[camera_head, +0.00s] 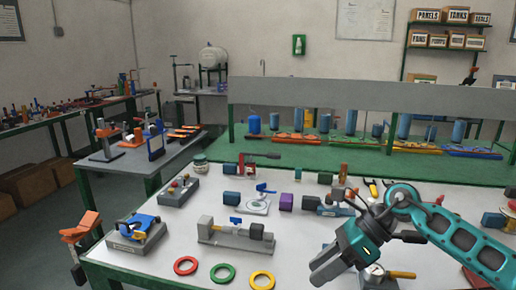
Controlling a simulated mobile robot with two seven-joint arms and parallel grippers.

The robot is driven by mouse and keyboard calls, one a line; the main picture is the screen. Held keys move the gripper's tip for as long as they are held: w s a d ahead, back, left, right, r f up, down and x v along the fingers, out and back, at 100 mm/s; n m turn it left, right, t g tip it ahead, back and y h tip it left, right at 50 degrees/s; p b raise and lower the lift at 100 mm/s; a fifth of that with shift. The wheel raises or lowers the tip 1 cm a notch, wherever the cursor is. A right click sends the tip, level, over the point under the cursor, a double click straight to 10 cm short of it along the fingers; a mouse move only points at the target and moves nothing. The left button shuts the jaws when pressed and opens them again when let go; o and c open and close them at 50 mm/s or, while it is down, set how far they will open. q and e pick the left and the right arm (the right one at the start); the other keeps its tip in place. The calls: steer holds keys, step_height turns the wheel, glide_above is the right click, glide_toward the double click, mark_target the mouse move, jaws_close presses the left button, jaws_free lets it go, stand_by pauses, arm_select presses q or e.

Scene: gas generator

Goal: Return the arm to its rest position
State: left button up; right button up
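My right arm (450,235), teal with dark oval holes, comes in from the right edge over the white-topped table. My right gripper (326,270) hangs at its end, pointing down and left over the front part of the table. Its grey fingers look close together, but I cannot tell whether they are open or shut. No held object is clear between them. A small grey fixture with a yellow handle (401,274) shows just right of the gripper, partly hidden by the arm. My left gripper does not show.
Red (186,265), green (222,273) and yellow (262,280) rings lie near the table's (165,262) front edge. A grey vise-like fixture (235,237) stands behind them. A blue-topped device (138,230) sits at left. A green bench (290,155) with blue cylinders stands behind.

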steer(key=s+a+r+m+t+y, duration=0.1)
steer(key=s+a+m+t+y, duration=0.1)
steer(key=a+m+y, duration=0.3)
steer(key=s+a+r+m+t+y, duration=0.2)
steer(key=a+m+y, duration=0.2)
steer(key=a+m, duration=0.15)
steer(key=d+f+m+t+h+p, duration=0.1)
steer(key=d+f+m+t+h, duration=0.5)
steer(key=m, duration=0.7)
steer(key=d+f+m+t+h+p, duration=0.1)
steer(key=d+f+m+t+h, duration=0.2)
steer(key=m+t, duration=0.7)
steer(key=s+d+f+m+g+h, duration=0.3)
steer(key=s+f+m+g, duration=0.1)
steer(key=s+f+m, duration=0.2)
steer(key=s+d+f+m+g+h, duration=0.3)
steer(key=s+f+m+g+h, duration=0.1)
steer(key=s+f+m, duration=0.3)
steer(key=shift+s+d+f+m, duration=0.15)
steer(key=shift+s+f+m, duration=0.15)
steer(key=shift+f+m, duration=0.35)
